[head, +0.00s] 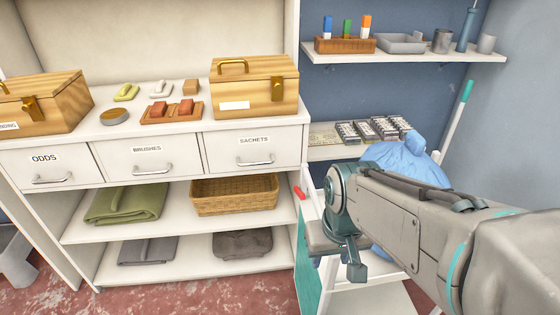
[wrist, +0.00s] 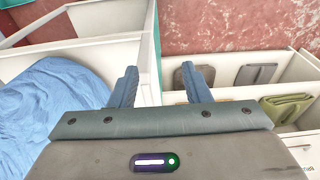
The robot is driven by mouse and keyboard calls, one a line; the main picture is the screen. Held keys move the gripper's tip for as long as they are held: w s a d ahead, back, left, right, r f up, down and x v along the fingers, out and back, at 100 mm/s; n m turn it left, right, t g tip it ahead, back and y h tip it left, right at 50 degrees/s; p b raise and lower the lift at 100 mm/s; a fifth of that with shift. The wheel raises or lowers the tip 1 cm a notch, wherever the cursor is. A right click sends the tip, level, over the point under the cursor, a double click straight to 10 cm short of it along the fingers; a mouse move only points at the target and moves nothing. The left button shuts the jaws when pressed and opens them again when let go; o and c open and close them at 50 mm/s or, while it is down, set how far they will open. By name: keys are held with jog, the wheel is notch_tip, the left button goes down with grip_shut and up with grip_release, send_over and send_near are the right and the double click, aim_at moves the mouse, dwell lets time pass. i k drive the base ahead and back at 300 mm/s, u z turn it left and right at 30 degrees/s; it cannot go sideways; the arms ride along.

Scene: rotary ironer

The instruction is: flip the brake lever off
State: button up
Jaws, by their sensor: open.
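A small red handle-like piece (head: 299,192) shows in the head view at the upper left edge of a white and teal unit (head: 308,262), just left of my arm. I cannot tell whether it is the brake lever. My gripper (wrist: 160,88) is open and empty in the wrist view, its two dark blue fingers apart above a white panel edge. In the head view my gripper points down beside the unit and its fingertips are hard to make out. No clearly marked brake lever shows in the wrist view.
A blue cloth heap (head: 408,160) lies behind my arm; it also shows in the wrist view (wrist: 55,105). A white cabinet (head: 200,222) with drawers, wooden boxes and folded cloths stands left. A wall shelf (head: 420,57) holds small containers. Red floor (head: 200,292) is clear in front.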

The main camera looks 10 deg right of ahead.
aim_at(299, 191)
jog(key=z, duration=0.05)
jog(key=k, duration=1)
jog(key=u, duration=0.05)
